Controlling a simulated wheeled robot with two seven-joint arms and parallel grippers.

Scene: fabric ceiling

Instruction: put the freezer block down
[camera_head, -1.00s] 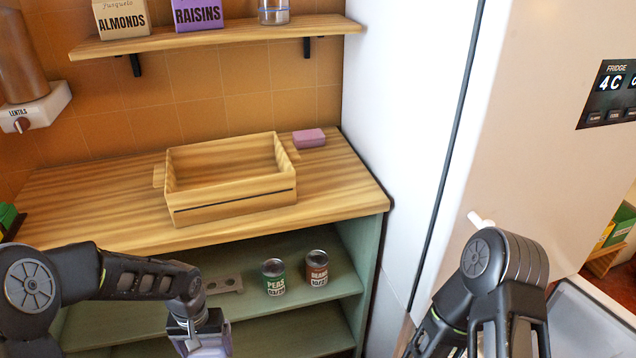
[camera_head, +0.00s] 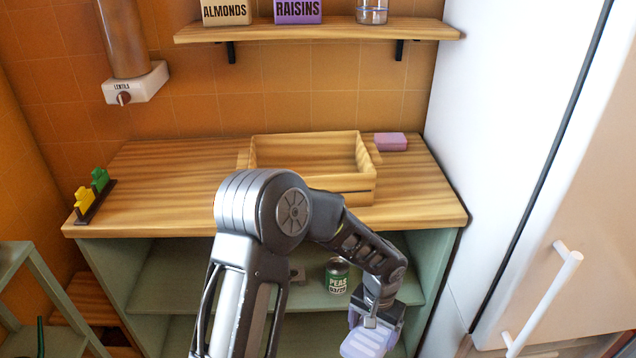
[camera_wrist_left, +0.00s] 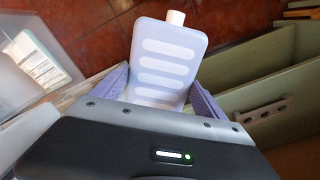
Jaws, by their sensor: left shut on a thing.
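The freezer block (camera_head: 364,342) is a pale lavender slab at the lower edge of the head view. In the left wrist view the freezer block (camera_wrist_left: 165,62) shows a white cap and several lighter raised bars. My left gripper (camera_head: 376,318) is shut on it and holds it in the air, in front of the open shelves below the counter. In the left wrist view the gripper's purple fingers (camera_wrist_left: 155,95) sit on either side of the block's near end. My right gripper is not in view.
A wooden crate (camera_head: 312,188) and a pink block (camera_head: 390,142) sit on the wooden counter (camera_head: 150,190), whose left half is largely clear. A peas can (camera_head: 337,276) stands on the shelf below. A white fridge handle (camera_head: 540,300) juts out at right. A clear bin (camera_wrist_left: 35,62) shows in the wrist view.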

